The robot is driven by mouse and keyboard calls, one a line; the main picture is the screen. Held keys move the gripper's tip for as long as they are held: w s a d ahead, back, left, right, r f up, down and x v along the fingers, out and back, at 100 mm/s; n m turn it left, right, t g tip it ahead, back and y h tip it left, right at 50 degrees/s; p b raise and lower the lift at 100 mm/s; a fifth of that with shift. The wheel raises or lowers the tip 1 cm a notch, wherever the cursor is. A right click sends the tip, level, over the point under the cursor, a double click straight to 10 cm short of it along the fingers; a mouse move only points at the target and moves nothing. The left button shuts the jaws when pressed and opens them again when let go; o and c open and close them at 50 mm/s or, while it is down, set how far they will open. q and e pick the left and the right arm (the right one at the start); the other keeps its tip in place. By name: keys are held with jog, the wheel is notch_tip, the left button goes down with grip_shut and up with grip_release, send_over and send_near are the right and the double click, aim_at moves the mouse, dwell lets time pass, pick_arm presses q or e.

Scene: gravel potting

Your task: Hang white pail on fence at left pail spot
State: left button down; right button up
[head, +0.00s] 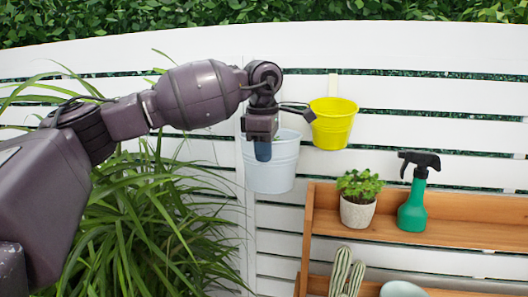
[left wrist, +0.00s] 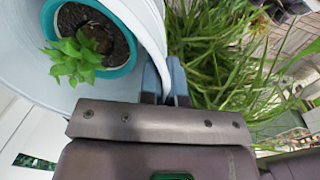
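The white pail (head: 271,172) is upright in front of the white slatted fence, left of the yellow pail. My left gripper (head: 263,150) is at its rim, one blue-grey finger showing against the near wall. In the left wrist view the pail (left wrist: 118,12) fills the upper left, and its wall runs between the two fingers of the gripper (left wrist: 165,82), which pinch it. A teal pot (left wrist: 122,70) with soil and a small green plant (left wrist: 75,60) appears within the pail's outline. Whether the pail hangs on the fence is hidden. My right gripper is not in view.
The yellow pail (head: 333,122) hangs on the fence close to the right. A wooden shelf (head: 440,232) below holds a potted plant (head: 358,198) and a green spray bottle (head: 413,203). Long-leaved grass (head: 150,220) fills the lower left.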

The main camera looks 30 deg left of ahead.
pick_arm(q)
jog(key=shift+w+r, duration=0.1)
jog(key=shift+w, duration=0.25)
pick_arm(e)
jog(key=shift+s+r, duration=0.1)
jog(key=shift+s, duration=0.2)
pick_arm(q)
jog(key=shift+w+a+p, duration=0.1)
jog(key=shift+w+p, duration=0.05)
jog(key=shift+p, duration=0.25)
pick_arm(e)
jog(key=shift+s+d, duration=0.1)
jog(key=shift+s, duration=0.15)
pick_arm(q)
jog(key=shift+w, duration=0.2)
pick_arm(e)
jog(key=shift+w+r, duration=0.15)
pick_arm(q)
jog(key=shift+w+a+p, duration=0.15)
jog(key=shift+w+p, duration=0.2)
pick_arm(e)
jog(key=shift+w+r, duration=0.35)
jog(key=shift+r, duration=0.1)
pick_arm(q)
jog(key=shift+w, duration=0.15)
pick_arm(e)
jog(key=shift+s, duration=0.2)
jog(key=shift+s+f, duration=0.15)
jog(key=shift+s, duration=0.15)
